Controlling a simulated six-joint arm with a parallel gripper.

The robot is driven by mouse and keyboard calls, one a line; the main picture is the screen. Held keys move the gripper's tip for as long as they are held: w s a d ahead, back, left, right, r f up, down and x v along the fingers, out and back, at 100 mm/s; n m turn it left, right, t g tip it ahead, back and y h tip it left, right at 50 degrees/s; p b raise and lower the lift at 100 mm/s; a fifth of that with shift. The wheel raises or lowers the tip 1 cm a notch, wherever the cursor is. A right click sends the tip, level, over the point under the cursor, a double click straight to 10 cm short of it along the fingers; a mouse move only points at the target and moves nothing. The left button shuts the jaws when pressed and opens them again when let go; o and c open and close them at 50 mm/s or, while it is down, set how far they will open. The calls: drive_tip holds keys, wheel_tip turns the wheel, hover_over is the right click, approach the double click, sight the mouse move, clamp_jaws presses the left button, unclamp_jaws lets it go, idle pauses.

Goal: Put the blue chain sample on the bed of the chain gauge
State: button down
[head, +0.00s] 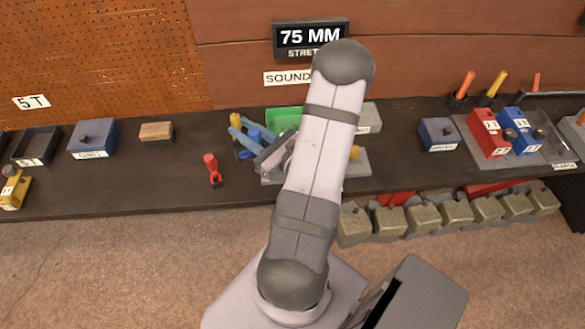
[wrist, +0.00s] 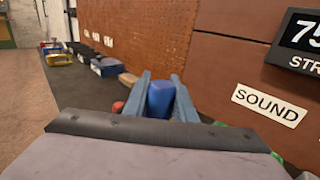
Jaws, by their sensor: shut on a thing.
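My gripper (head: 243,136) is at the bench, its blue fingers pointing left. It is shut on a blue piece (wrist: 160,98), which shows between the two fingers in the wrist view and is partly visible in the head view (head: 257,132). I take this piece for the blue chain sample; its links cannot be made out. A grey plate (head: 359,164), seemingly the chain gauge, lies on the bench behind my arm. My arm hides most of it, so its bed cannot be told clearly. I cannot tell whether the held piece touches anything below.
A green tray (head: 284,117) lies just behind my gripper. A red-handled item (head: 212,170) stands to the left on the bench. A wooden block (head: 156,131) and a blue box (head: 93,138) are farther left. A "75 MM" display (head: 310,38) hangs above.

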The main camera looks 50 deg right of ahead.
drive_tip(key=s+d+m+g+h+b, duration=0.1)
drive_tip(key=s+d+m+h, duration=0.15)
drive_tip(key=d+h, duration=0.2)
drive_tip(key=s+d+m+g+h, duration=0.1)
drive_tip(key=s+d+m+h, duration=0.15)
drive_tip(key=d, duration=0.35)
drive_tip(key=shift+s+a+f, duration=0.1)
drive_tip(key=shift+s+f, duration=0.05)
drive_tip(key=shift+f, duration=2.3)
drive_tip(key=shift+s+a+f, duration=0.1)
drive_tip(key=shift+s+f, duration=0.05)
drive_tip(key=shift+f, duration=2.25)
drive_tip(key=shift+f, duration=0.15)
drive_tip(key=c, duration=1.5)
unclamp_jaws()
drive_tip(key=shift+o, duration=0.2)
drive_tip(key=shift+s, duration=0.1)
drive_tip(key=b+v, duration=0.2)
drive_tip(key=v, duration=0.7)
drive_tip(key=shift+s+f, duration=0.1)
drive_tip(key=shift+s, duration=0.3)
drive_tip(key=shift+b+v, duration=0.3)
drive_tip(key=shift+v, duration=0.75)
